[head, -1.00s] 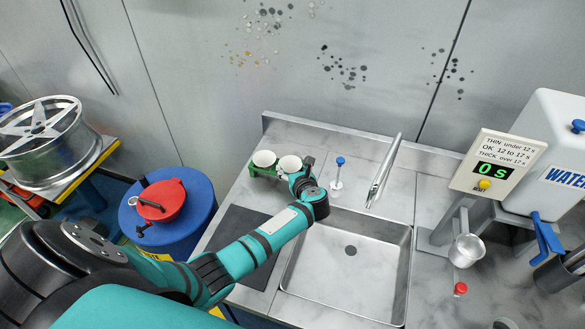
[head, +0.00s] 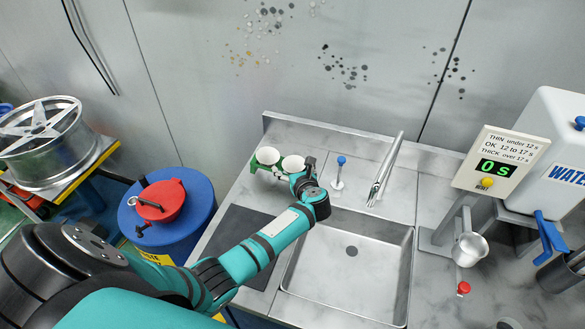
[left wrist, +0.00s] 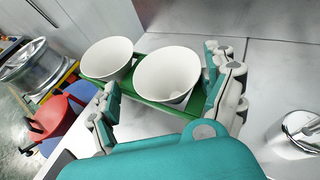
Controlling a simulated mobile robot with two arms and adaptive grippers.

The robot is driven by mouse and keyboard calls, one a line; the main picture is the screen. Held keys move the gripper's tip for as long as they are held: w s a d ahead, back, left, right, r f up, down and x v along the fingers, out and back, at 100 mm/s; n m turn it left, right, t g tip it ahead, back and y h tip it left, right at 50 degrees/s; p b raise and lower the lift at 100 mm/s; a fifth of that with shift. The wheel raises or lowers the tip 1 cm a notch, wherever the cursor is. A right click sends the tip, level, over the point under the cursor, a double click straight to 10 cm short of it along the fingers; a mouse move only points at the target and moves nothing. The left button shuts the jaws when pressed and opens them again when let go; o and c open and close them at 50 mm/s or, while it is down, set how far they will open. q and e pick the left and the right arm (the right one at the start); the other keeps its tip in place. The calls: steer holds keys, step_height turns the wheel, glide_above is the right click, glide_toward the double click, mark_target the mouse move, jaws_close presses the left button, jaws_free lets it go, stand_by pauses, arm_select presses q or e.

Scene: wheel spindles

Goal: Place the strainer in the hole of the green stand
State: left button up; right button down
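A green stand (head: 254,164) at the back left of the counter bears two white conical cups, a left one (head: 267,156) and a right one (head: 292,163). The stand also shows in the left wrist view (left wrist: 146,87). I cannot tell whether either cup is the strainer, and I see no other clear one. My left gripper (left wrist: 165,80) has its fingers on both sides of the stand, around the right cup's end, and appears shut on the stand. The stand looks tilted and perhaps slightly raised. My right gripper is not in view.
A steel sink (head: 345,270) with a faucet (head: 385,170) lies right of my left arm. A blue-topped white bottle (head: 339,175) stands close to the gripper. At right are a timer (head: 495,168), a metal cup (head: 470,248) and a water tank (head: 555,140). A blue drum (head: 190,225) stands left.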

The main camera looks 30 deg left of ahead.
arm_select(q)
steer(key=shift+s+d+f, duration=0.15)
steer(key=shift+s+f, duration=0.2)
steer(key=shift+f, duration=0.4)
steer(key=shift+w+r+p, duration=0.1)
steer(key=shift+r+p, duration=0.5)
steer(key=shift+p, duration=0.1)
steer(key=shift+d+f, duration=0.15)
steer(key=shift+d, duration=0.15)
steer(key=r+b+v, duration=0.1)
steer(key=b+v, duration=0.1)
steer(key=v, duration=0.9)
steer(key=shift+a, duration=0.15)
steer(key=shift+r, duration=0.1)
